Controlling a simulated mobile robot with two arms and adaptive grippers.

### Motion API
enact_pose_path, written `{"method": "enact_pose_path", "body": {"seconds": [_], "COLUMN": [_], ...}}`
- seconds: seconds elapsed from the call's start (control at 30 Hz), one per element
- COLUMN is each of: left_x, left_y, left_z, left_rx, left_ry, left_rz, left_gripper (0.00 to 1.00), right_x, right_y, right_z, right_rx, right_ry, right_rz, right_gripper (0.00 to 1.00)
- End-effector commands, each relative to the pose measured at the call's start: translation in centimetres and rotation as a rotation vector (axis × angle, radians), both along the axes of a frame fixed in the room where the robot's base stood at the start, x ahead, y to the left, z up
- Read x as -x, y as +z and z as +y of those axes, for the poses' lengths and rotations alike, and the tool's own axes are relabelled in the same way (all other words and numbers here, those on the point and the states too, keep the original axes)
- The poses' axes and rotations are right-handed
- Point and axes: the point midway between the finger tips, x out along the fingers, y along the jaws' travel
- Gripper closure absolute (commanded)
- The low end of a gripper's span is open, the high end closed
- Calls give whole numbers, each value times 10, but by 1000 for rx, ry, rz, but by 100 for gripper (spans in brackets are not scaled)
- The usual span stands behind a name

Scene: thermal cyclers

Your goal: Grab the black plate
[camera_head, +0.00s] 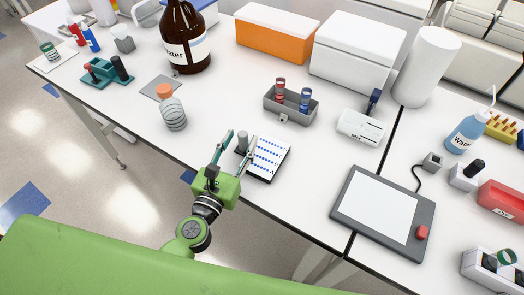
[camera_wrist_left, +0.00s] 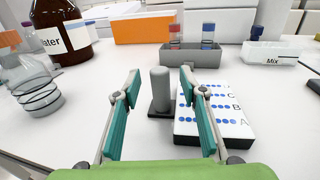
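A small black plate (camera_head: 262,177) with a white top carrying rows of blue dots lies near the front table edge. In the left wrist view its black side (camera_wrist_left: 215,141) shows under the white dotted top. A grey upright post (camera_wrist_left: 161,84) on a black foot stands at its left; I cannot tell whether the foot is joined to the plate. My left gripper (camera_head: 239,138) is open, and its two teal fingers reach toward the post. In the left wrist view, the post appears between the fingers of the left gripper (camera_wrist_left: 160,82), with gaps on both sides. My right gripper is not in view.
A ribbed clear bottle (camera_head: 173,114) stands left of the gripper. A grey rack (camera_head: 291,103) with red and blue tubes is behind the plate. A white box (camera_head: 362,128) and a dark-framed pad (camera_head: 383,209) are to the right. Bare table lies around the plate.

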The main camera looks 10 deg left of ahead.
Motion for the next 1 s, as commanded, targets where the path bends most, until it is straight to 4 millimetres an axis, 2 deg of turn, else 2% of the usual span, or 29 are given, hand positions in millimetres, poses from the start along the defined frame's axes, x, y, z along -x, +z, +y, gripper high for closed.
{"method": "enact_pose_path", "body": {"seconds": [0.1, 0.2, 0.47, 0.6, 0.63, 1.0], "left_x": [-17, -24, -26, -26, -26, -26], "left_y": [3, 1, 0, 0, 0, 2], "left_z": [-2, -3, -3, -3, -3, -3], "left_rx": [0, 0, 1, 1, 0, 0], "left_ry": [0, 0, 0, 0, 0, 0], "left_rz": [-1, 0, 0, 0, 0, 0], "left_gripper": [62, 62, 62, 95, 100, 100], "right_x": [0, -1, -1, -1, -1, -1], "right_y": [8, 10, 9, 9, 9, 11], "right_z": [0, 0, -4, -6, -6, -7], "right_rx": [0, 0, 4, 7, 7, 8], "right_ry": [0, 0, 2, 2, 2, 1], "right_rz": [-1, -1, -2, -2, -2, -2], "right_gripper": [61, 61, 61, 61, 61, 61]}}
